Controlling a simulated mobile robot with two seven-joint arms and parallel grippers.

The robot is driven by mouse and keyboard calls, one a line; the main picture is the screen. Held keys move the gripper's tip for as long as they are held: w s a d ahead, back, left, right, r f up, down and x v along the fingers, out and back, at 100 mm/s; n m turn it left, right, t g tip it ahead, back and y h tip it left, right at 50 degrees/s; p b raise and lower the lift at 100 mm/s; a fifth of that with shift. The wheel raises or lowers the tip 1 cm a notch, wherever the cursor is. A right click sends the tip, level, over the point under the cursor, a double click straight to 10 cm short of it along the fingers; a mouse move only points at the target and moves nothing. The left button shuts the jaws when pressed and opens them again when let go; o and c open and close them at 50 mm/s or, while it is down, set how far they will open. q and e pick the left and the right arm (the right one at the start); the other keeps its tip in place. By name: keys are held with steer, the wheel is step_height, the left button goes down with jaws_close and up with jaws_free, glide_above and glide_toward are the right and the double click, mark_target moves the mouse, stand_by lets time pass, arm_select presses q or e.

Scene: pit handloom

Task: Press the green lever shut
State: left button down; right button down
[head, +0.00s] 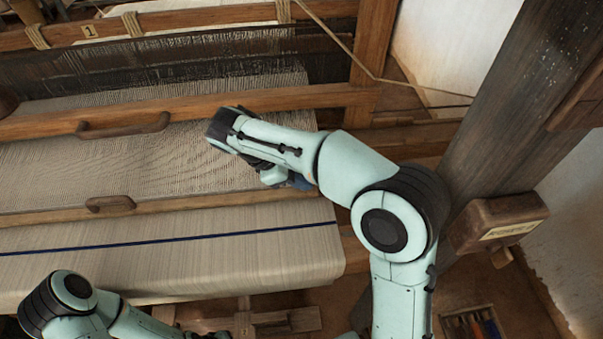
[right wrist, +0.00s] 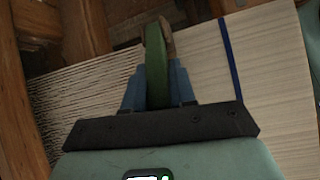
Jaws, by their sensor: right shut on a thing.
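The green lever (right wrist: 158,72) stands between the blue fingers of my right gripper (right wrist: 157,92) in the right wrist view. The gripper is shut on it, and the lever's far end sticks out beyond the fingertips, by a brown wooden part. In the head view my right gripper (head: 299,183) shows only as a bit of blue finger over the right edge of the loom, below my right wrist. My own arm hides the lever there. My left arm comes in at the bottom left, and its gripper is out of the frame.
The woven cloth (head: 90,175) and the cloth roll with a blue stripe (head: 150,258) fill the left. A wooden beater bar with a handle (head: 123,126) crosses above. A dark post (head: 505,110) and a wooden box (head: 500,222) stand at right, with a tool tray (head: 470,312) below.

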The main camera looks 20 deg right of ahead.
steer(key=c, duration=1)
jaws_free()
steer(key=shift+a+r, duration=0.1)
steer(key=s+v, duration=0.1)
steer(key=v, duration=1.2)
steer(key=shift+w, duration=0.4)
steer(key=shift+r, duration=0.15)
